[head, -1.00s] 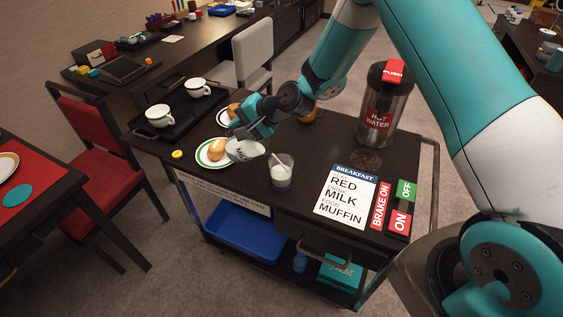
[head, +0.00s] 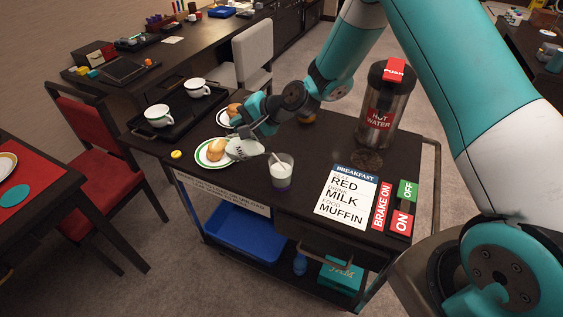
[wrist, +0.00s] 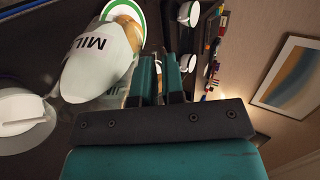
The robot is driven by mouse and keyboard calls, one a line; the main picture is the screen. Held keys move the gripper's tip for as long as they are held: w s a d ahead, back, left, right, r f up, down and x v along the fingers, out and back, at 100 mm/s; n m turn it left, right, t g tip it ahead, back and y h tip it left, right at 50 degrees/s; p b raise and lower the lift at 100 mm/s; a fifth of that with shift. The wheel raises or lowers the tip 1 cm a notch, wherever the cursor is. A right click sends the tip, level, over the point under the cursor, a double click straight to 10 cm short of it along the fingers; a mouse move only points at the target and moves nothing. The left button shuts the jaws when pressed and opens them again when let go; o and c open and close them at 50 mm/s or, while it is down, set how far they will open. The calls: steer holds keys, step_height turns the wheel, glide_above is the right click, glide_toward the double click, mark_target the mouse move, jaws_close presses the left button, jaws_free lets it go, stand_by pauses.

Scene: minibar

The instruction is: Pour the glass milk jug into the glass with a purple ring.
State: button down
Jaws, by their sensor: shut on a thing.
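My gripper (head: 250,133) is shut on the glass milk jug (head: 242,149), which carries a "MILK" label. The jug is held tilted just left of the glass with a purple ring (head: 281,172). In the wrist view the jug (wrist: 100,62) hangs tilted beside my gripper's fingers (wrist: 158,78), and its inside looks white. The glass stands upright on the cart top, with white liquid and a thin pale stick in it. A white rounded shape at the left of the wrist view seems to be the glass (wrist: 22,122). My fingers partly hide the jug's handle side.
A plate with a muffin (head: 214,152) lies just left of the jug. A hot water dispenser (head: 377,112) stands at the back right. A breakfast card (head: 346,196) lies right of the glass. A tray (head: 150,133) with two cups is at the far left.

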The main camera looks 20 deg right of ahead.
mark_target(225, 139)
steer(key=shift+s+d+r+y+b, duration=0.15)
steer(key=shift+r+y+b, duration=0.25)
steer(key=shift+b, duration=0.3)
stand_by(0.8)
steer(key=h+p, duration=0.1)
steer(key=p, duration=0.1)
steer(key=w+a+f+g+p, duration=0.1)
steer(key=p, duration=0.1)
steer(key=a+h+p, duration=0.1)
steer(key=p, duration=0.1)
steer(key=shift+w+a+f+h, duration=0.1)
steer(key=shift+w+f+h, duration=0.05)
steer(key=shift+f+h, duration=0.15)
steer(key=f, duration=0.1)
steer(key=g+h, duration=0.1)
steer(key=f, duration=0.1)
steer(key=shift+w+a+f+g, duration=0.3)
steer(key=shift+w+a+f, duration=0.05)
steer(key=shift+d, duration=0.15)
steer(key=shift+w+a+f+h, duration=0.2)
steer(key=shift+a+f+h, duration=0.2)
steer(key=shift+h, duration=0.2)
steer(key=w+a+f+g+h+b, duration=0.4)
steer(key=a+h+b, duration=0.1)
steer(key=b, duration=0.2)
steer(key=shift+w+g+h, duration=0.15)
steer(key=shift+g+h, duration=0.15)
steer(key=shift+d+f, duration=0.1)
steer(key=shift+d, duration=0.05)
